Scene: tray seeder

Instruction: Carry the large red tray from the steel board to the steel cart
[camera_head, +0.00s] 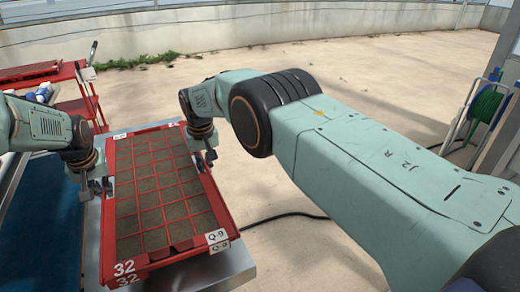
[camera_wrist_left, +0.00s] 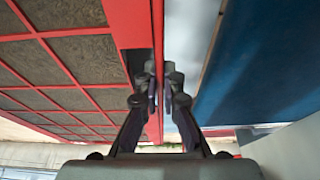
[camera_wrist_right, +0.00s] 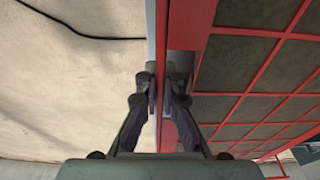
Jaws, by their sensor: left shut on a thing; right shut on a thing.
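The large red tray (camera_head: 172,257) has a grid of soil-filled cells and labels 32 and Q-9. It sits over the steel board (camera_head: 232,270), left of centre in the head view; I cannot tell whether it touches the board or hangs just above it. My left gripper (camera_head: 93,190) is shut on the tray's left rim, and the left wrist view shows its fingers (camera_wrist_left: 163,92) pinching the red edge. My right gripper (camera_head: 205,158) is shut on the right rim, with its fingers (camera_wrist_right: 165,92) either side of it. I cannot identify the steel cart in view.
A blue surface (camera_head: 45,230) lies left of the board. A red rack (camera_head: 75,93) with white and blue items stands at the back left. A green hose reel (camera_head: 487,103) stands at the right. A black cable (camera_head: 280,216) crosses the otherwise open concrete floor.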

